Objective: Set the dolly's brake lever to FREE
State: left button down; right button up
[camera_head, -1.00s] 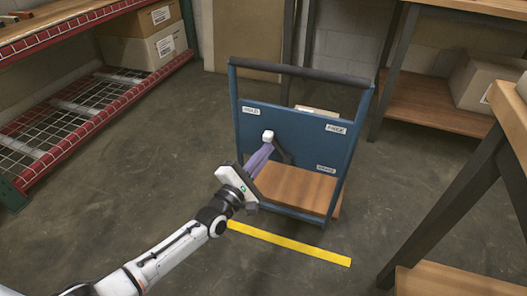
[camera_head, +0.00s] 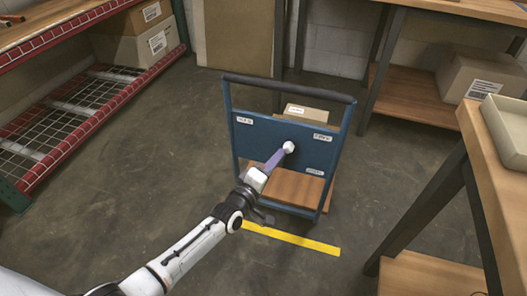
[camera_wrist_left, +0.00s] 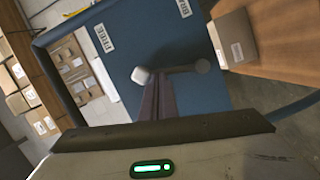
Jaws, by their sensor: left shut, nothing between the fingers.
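The blue dolly (camera_head: 300,149) stands beyond a yellow floor strip, with a dark handle on top. Its panel has small white labels; in the left wrist view one reads FREE (camera_wrist_left: 104,38) and another, cut off, starts BRA (camera_wrist_left: 184,8). The brake lever's white knob (camera_head: 289,147) is on the panel between the two upper labels. In the left wrist view the dark lever (camera_wrist_left: 175,70) runs from its pivot to the knob and does not point straight at FREE. My left gripper (camera_head: 281,156) is shut and empty, its purple fingertips (camera_wrist_left: 158,86) against or close beside the knob. My right gripper is not in view.
The dolly's wooden deck (camera_head: 296,188) and a cardboard box (camera_head: 306,113) show around the panel. A red-edged rack (camera_head: 110,95) stands at left. A workbench (camera_head: 497,160) with a pale tray is at right. The yellow strip (camera_head: 290,237) lies on clear floor in front.

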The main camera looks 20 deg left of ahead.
pick_arm(q)
jog(key=shift+d+f+m+p, duration=0.2)
jog(key=shift+d+m+p, duration=0.25)
jog(key=shift+d+m, duration=0.6)
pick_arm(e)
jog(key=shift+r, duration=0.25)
pick_arm(q)
jog(key=shift+d+f, duration=0.1)
jog(key=shift+d, duration=0.05)
jog(key=a+r+p+v, duration=0.2)
jog(key=p+v, duration=0.3)
jog(key=v, duration=0.7)
jog(key=shift+a, duration=0.15)
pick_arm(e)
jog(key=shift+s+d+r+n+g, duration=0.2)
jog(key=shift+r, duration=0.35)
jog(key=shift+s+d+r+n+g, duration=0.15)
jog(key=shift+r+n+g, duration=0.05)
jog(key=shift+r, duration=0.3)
pick_arm(q)
jog(key=shift+r, duration=0.1)
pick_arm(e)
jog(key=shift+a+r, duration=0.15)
